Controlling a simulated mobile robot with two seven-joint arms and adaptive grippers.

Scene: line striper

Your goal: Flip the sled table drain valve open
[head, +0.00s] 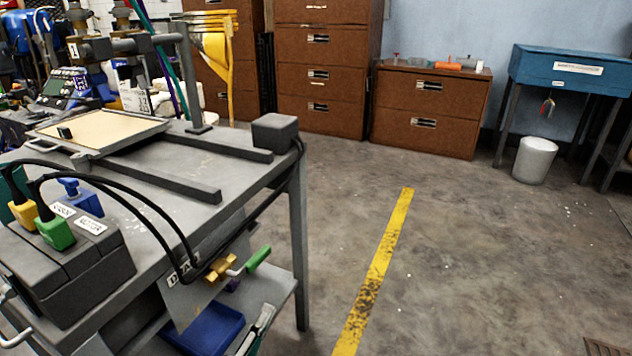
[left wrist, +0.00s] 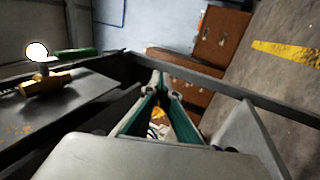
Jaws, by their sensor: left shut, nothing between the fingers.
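The drain valve has a brass body (head: 221,268) and a green-gripped lever (head: 258,258). It sits on a grey plate below the front edge of the sled table (head: 215,150), beside a partly covered label (head: 180,273). The lever points right and slightly up in the head view. In the left wrist view the brass body (left wrist: 45,83) and green lever (left wrist: 76,54) are at the upper left. My left gripper (head: 266,312) is below the valve, apart from it. Its teal-lined fingers (left wrist: 158,80) meet at the tips and hold nothing. My right gripper is not in view.
A blue bin (head: 207,332) is on the lower shelf near my left gripper. Black cables (head: 160,238) loop above the valve from the control box (head: 75,270). A table leg (head: 300,250) stands right of the valve. The floor (head: 480,250) beyond is open.

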